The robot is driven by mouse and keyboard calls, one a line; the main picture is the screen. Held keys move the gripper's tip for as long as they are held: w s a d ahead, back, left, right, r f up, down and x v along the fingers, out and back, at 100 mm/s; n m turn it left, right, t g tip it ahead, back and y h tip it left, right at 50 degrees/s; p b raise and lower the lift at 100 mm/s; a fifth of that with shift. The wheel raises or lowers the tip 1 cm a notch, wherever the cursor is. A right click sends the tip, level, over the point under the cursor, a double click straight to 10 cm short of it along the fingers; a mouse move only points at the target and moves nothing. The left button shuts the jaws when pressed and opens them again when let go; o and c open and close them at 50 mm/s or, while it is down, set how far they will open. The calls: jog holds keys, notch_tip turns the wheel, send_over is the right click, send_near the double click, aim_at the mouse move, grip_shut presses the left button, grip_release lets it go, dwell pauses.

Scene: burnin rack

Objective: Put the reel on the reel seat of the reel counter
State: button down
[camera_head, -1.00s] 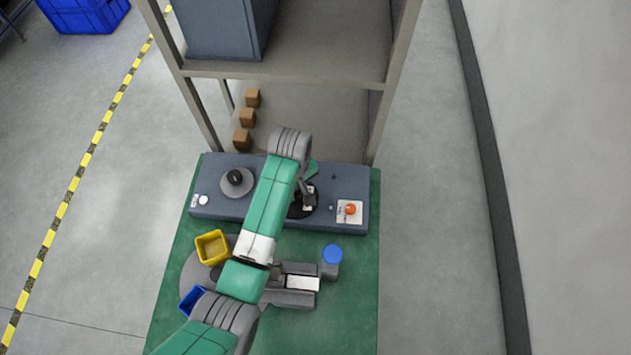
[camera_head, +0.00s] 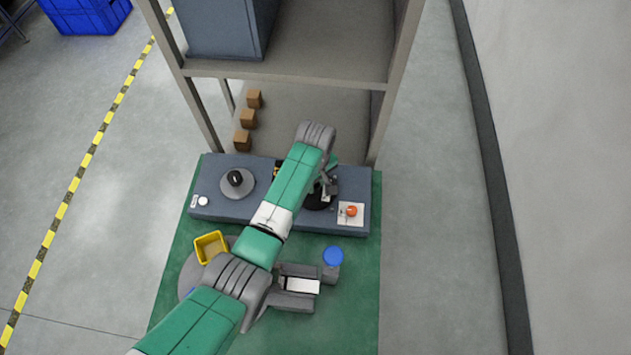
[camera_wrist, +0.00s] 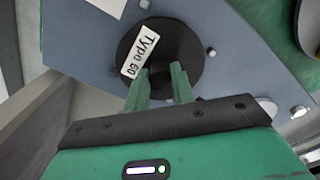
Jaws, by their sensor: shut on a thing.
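My gripper (camera_head: 326,187) is over the right half of the blue-grey counter (camera_head: 228,209), partly behind my arm. In the wrist view its green fingers (camera_wrist: 162,82) are shut on the middle of a black round reel (camera_wrist: 187,52) with a white label reading like "Type 60". The reel also shows in the head view (camera_head: 317,200), over the counter between the centre and the orange button. Whether it touches the counter cannot be told. A grey disc (camera_head: 228,183) with a black hub is on the counter's left. No seat shows under the reel.
An orange button (camera_head: 351,211) on a white plate is at the counter's right. In front, on the green mat (camera_head: 350,310), are a yellow bin (camera_head: 210,247) and a grey device with a blue round top (camera_head: 333,256). A shelf rack (camera_head: 388,110) rises behind.

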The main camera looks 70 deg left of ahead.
aim_at(316, 185)
jog(key=c, duration=1.2)
grip_release()
jog(key=shift+f, duration=0.1)
notch_tip(316, 185, up, 12)
jog(key=shift+r+p, duration=0.2)
jog(key=shift+p, duration=0.55)
jog(key=shift+w, duration=0.1)
